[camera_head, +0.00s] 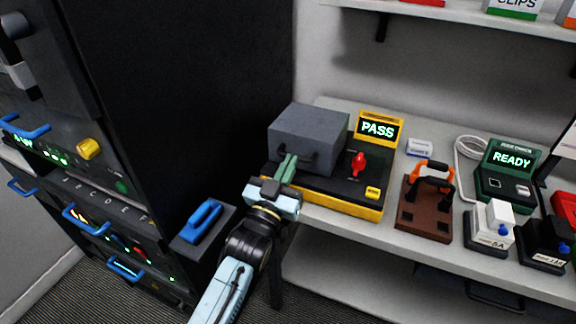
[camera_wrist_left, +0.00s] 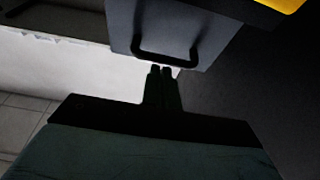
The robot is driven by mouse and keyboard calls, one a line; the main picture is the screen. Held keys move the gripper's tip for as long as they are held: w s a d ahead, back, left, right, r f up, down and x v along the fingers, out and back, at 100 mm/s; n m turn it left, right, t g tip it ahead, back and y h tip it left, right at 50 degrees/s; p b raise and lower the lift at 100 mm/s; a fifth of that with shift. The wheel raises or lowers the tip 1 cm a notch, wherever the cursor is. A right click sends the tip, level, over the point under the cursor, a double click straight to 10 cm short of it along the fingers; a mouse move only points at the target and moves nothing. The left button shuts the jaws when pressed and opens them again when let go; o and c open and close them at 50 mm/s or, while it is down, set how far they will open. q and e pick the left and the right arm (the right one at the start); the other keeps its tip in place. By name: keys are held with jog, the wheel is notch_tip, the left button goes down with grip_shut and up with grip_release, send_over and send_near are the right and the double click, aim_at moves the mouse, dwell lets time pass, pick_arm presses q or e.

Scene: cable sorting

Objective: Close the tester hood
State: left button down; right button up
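The tester (camera_head: 345,207) is a yellow and black unit on the bench, with a lit PASS screen (camera_head: 378,129) and a red lever (camera_head: 357,164). Its grey box-shaped hood (camera_head: 309,134) sits low over the left part of the base; I cannot tell whether a gap is left beneath it. My left gripper (camera_head: 288,163) is at the hood's front, its fingers together. In the left wrist view the fingertips (camera_wrist_left: 160,70) are just below the hood's dark handle (camera_wrist_left: 165,60), touching or nearly so. Nothing shows between the fingers. My right gripper is not in view.
A brown block with an orange-black handle (camera_head: 427,205) stands right of the tester. Further right are a green READY unit (camera_head: 508,173) and white (camera_head: 490,224) and black (camera_head: 546,243) blocks. A tall dark cabinet (camera_head: 205,90) stands close on the left. A shelf (camera_head: 450,12) hangs above.

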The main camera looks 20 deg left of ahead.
pick_arm(q)
jog(key=shift+w+f, duration=0.1)
jog(key=shift+f, duration=0.15)
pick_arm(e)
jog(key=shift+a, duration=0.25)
